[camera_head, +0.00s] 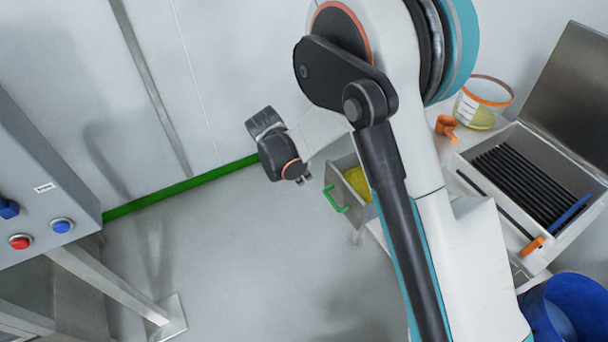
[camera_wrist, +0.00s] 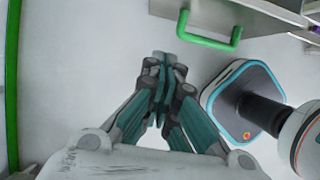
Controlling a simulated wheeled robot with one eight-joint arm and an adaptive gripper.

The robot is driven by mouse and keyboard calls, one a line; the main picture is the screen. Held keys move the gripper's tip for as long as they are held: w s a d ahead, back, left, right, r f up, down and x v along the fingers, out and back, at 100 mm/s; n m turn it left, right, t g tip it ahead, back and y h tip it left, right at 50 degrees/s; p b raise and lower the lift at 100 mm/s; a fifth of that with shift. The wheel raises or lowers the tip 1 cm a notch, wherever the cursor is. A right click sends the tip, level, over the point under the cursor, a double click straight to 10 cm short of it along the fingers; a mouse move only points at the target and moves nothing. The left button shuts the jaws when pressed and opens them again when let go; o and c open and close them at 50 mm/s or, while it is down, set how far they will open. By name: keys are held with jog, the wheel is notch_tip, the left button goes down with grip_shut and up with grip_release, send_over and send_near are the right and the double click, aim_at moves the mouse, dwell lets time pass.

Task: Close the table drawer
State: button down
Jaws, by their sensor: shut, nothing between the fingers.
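The table drawer (camera_head: 347,187) stands open, pulled out to the left from under the white table, with something yellow inside. Its green handle (camera_head: 336,201) is on its front face. In the wrist view the green handle (camera_wrist: 209,42) is at the top, on the drawer front (camera_wrist: 240,12). My gripper (camera_wrist: 163,60) is shut and empty, with its fingertips a little left of the handle and apart from it in the picture. In the head view only a small part of my gripper (camera_head: 303,179) shows, left of the drawer; my arm hides part of the drawer and table.
On the table are a metal case (camera_head: 480,143) with black rods, a clear tub (camera_head: 484,100) and an orange item (camera_head: 446,126). A blue bin (camera_head: 540,307) stands at lower right. A grey control panel (camera_head: 40,190) is at left. Open floor (camera_head: 240,260) lies between.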

jog(key=w+d+f+b, duration=0.3)
jog(key=d+f, duration=0.2)
jog(key=f, duration=0.1)
jog(key=shift+w+d+b, duration=0.2)
jog(key=shift+w+b, duration=0.15)
jog(key=shift+b, duration=0.05)
jog(key=shift+f, duration=0.1)
